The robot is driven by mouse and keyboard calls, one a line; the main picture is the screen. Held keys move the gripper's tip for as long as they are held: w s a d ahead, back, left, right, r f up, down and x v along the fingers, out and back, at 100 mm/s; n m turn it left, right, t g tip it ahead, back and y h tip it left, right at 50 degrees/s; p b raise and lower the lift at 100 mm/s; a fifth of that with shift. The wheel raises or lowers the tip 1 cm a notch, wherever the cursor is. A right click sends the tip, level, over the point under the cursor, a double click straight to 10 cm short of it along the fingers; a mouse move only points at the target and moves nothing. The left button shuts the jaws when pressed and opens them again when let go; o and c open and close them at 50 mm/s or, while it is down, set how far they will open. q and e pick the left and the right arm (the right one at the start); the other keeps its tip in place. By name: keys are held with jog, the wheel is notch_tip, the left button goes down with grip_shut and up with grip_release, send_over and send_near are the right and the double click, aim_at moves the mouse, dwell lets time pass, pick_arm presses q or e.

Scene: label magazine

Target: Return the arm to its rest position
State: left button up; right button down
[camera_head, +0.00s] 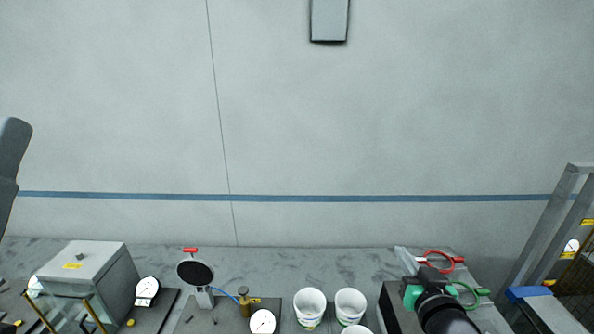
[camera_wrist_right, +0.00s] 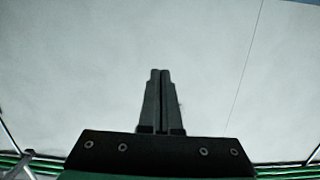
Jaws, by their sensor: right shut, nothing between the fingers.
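My right gripper (camera_wrist_right: 160,74) points up the middle of the right wrist view, its two dark fingers together with nothing between them. Only the plain pale wall shows beyond the tips. In the head view my right arm comes in at the lower right, and its dark wrist (camera_head: 442,308) hangs over the right part of the bench. My left gripper is out of view; only a grey link of my left arm shows at the left edge of the head view.
The bench (camera_head: 355,262) holds a grey box (camera_head: 92,268), dial gauges (camera_head: 147,290), a dark round disc on a stand (camera_head: 195,273) and white cups (camera_head: 310,303). A red ring (camera_head: 436,262) and green ring (camera_head: 468,294) lie close to my right wrist. A grey frame (camera_head: 553,213) stands far right.

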jog(key=s+a+r+t+y, duration=0.1)
jog(key=s+a+r+t, duration=0.15)
jog(key=r, duration=0.45)
jog(key=s+a+r+n+t, duration=0.1)
jog(key=s+r+t, duration=0.1)
jog(key=s+r, duration=0.35)
jog(key=s+a+r+t+y, duration=0.1)
jog(key=a+r+t, duration=0.1)
jog(key=r, duration=0.7)
jog(key=s+r+t, duration=0.2)
jog(key=s+r, duration=0.3)
jog(key=s, duration=0.2)
jog(key=s+r+n+t, duration=0.1)
jog(key=s+r+t, duration=0.1)
jog(key=s+r, duration=0.3)
jog(key=s, duration=0.2)
jog(key=shift+s+r+y, duration=0.25)
jog(key=shift+s+y, duration=0.15)
jog(key=shift+t, duration=0.25)
